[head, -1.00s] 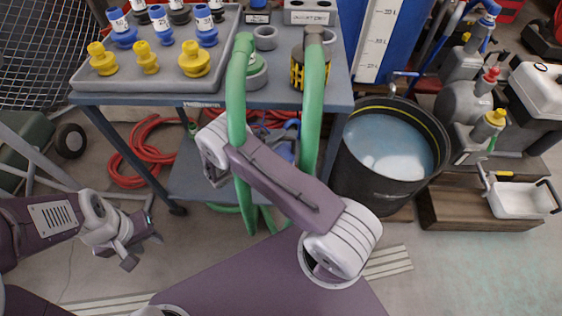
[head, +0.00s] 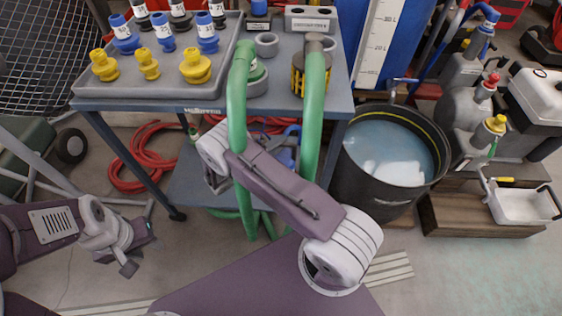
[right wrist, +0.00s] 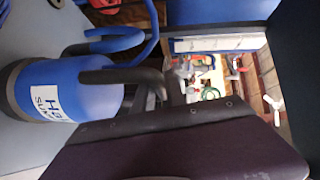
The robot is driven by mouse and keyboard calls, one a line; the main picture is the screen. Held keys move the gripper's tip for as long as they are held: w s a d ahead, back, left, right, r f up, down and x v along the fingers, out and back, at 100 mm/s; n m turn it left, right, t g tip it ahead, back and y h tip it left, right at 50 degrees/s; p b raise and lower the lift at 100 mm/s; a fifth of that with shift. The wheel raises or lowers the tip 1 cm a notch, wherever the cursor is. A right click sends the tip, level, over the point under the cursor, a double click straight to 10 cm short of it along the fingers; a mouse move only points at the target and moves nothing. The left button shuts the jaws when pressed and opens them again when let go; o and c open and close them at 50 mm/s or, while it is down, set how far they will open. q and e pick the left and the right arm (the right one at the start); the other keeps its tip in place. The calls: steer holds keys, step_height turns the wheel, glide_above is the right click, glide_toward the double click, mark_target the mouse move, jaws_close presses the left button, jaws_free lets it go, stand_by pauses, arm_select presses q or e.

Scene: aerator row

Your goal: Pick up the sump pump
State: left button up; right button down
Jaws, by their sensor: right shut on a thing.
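The sump pump (right wrist: 68,92) is a blue cylinder with a white label and a dark curved handle (right wrist: 120,77); it fills the left of the right wrist view. In the head view, blue parts of it (head: 286,157) show on the cart's lower shelf, partly hidden by my right arm and the green hoses. My right gripper (right wrist: 168,88) is at the handle and shut on it; its fingertips are mostly hidden. My left gripper (head: 138,249) is open and empty over the floor at lower left, away from the pump.
A tray (head: 223,50) of blue and yellow fittings is on top. A black tub (head: 352,182) of water stands to the right. A red hose (head: 128,165) lies on the floor.

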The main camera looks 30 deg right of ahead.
step_height(320, 180, up, 10)
steer(key=p, duration=0.6)
steer(key=shift+r, duration=0.1)
